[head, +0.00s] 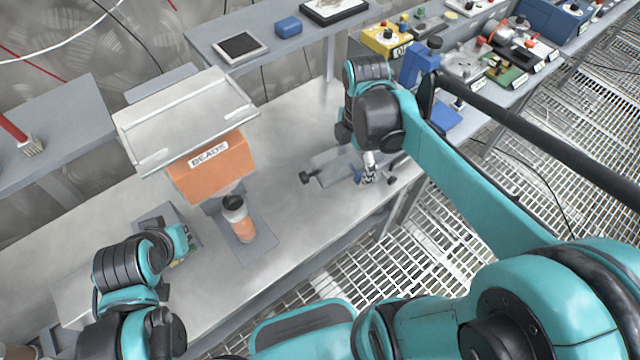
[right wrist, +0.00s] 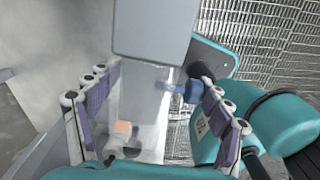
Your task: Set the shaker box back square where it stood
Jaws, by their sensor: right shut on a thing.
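The shaker box (head: 334,168) looks like a low pale grey box with dark round knobs at its ends, on the right part of the steel bench. My right gripper (head: 369,168) reaches down onto its right side, beside a small blue part. In the right wrist view, the purple-padded fingers of that gripper (right wrist: 155,112) stand on either side of the pale box (right wrist: 148,135) and are shut on it. The contact is partly hidden. My left arm is at the lower left; its fingers (head: 182,243) are not clear.
An orange bead dispenser (head: 212,172) under a pale lid stands left of the shaker box. A dark-topped cup (head: 238,218) stands below it on a grey plate (head: 262,238). Instruments crowd the bench at top right. Bare bench (head: 290,215) lies between the cup and the box.

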